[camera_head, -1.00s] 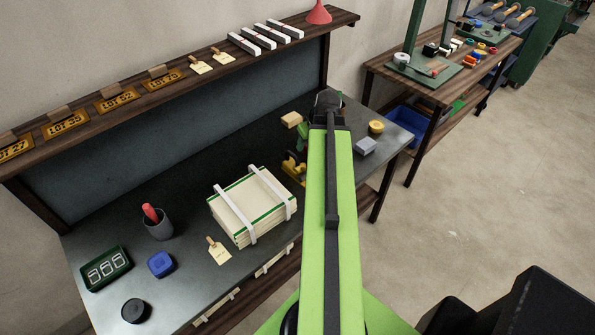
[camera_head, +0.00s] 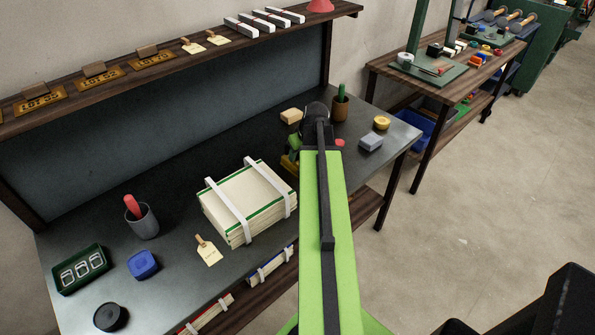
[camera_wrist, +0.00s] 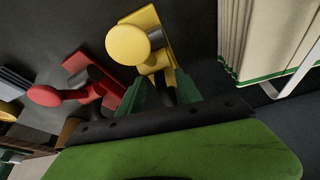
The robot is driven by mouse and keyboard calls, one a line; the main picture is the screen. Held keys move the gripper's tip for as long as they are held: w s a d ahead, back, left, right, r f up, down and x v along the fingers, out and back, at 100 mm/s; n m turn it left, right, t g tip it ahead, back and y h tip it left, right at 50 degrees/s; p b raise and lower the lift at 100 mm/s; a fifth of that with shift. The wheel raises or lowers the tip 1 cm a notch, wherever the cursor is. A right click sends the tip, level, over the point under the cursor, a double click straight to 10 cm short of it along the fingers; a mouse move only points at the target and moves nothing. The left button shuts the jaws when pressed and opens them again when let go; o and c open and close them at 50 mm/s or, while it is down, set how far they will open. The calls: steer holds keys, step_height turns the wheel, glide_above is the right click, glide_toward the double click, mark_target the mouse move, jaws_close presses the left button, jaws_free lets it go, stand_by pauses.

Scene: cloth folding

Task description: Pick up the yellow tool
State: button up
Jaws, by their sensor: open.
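The yellow tool (camera_wrist: 150,42) lies on the dark bench top in the wrist view, with a round knob and a flat base. In the head view only a sliver of the yellow tool (camera_head: 289,163) shows beside my arm. My gripper (camera_wrist: 161,88) is open, its two green fingers pointing at the yellow tool's near end. A dark part of the tool appears between the fingers; whether they touch it, I cannot tell. In the head view my arm hides most of the gripper.
A similar red tool (camera_wrist: 78,90) lies just left of the yellow one in the wrist view. A strapped stack of boards (camera_head: 245,203) stands close by on the other side. A grey block (camera_head: 371,141), yellow roll (camera_head: 381,123) and brown cup (camera_head: 340,108) sit at the bench's right.

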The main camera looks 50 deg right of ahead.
steer(key=shift+b+x, duration=0.3)
steer(key=shift+x, duration=0.65)
steer(key=shift+r, duration=0.2)
steer(key=shift+c, duration=0.4)
jaws_close()
